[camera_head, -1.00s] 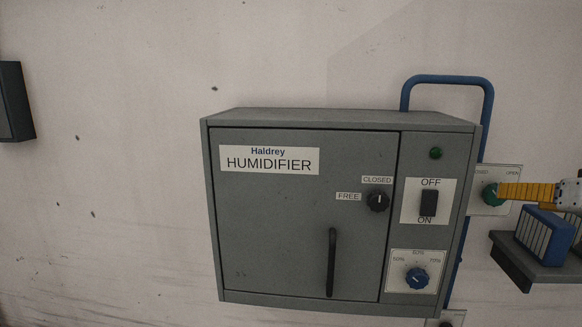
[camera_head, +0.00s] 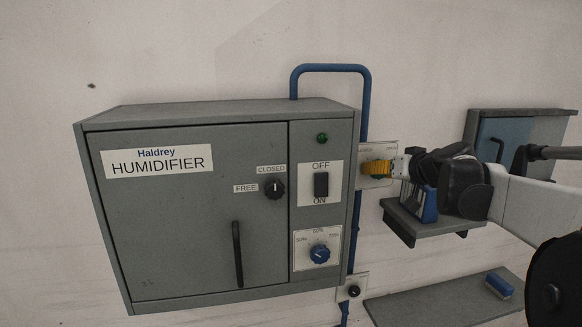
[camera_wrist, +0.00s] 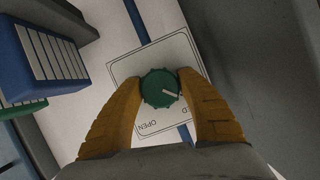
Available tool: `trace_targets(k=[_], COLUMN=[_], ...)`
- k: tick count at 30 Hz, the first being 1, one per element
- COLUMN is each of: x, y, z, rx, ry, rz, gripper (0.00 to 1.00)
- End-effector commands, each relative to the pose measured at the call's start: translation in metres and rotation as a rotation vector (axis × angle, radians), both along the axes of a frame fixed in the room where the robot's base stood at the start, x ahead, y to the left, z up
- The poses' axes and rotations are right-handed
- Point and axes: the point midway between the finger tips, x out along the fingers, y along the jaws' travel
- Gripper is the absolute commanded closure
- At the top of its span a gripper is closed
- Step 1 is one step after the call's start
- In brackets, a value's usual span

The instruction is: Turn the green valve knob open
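The green valve knob (camera_wrist: 159,88) is round and notched, on a white plate (camera_wrist: 126,67) marked OPEN in the wrist view. Its white pointer line aims right and slightly down, toward the partly covered label ending in "ED", away from OPEN. My gripper (camera_wrist: 160,84) has its two yellow fingers on either side of the knob, with both fingertips against its rim. In the head view my gripper (camera_head: 370,168) is at the plate (camera_head: 386,150) right of the humidifier, and its fingers hide most of the knob.
The grey humidifier cabinet (camera_head: 190,210) is close on the left, with a blue pipe (camera_head: 365,110) behind. A small shelf (camera_head: 400,218) holding a blue item (camera_head: 428,205) is just below my gripper. A lower shelf (camera_head: 440,300) carries a blue block (camera_head: 499,285).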

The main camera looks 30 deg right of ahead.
Motion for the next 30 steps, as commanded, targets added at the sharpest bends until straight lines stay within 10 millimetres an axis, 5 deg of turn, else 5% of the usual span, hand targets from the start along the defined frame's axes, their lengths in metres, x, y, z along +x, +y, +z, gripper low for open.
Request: trace_targets(k=[16,30], x=[-0.0002,0.0000], y=[-0.0001,0.0003], z=[-0.0012,-0.0029], rx=[0.056,0.419], ry=[-0.012,-0.102], rz=[0.000,0.000], gripper=[0.86,0.86])
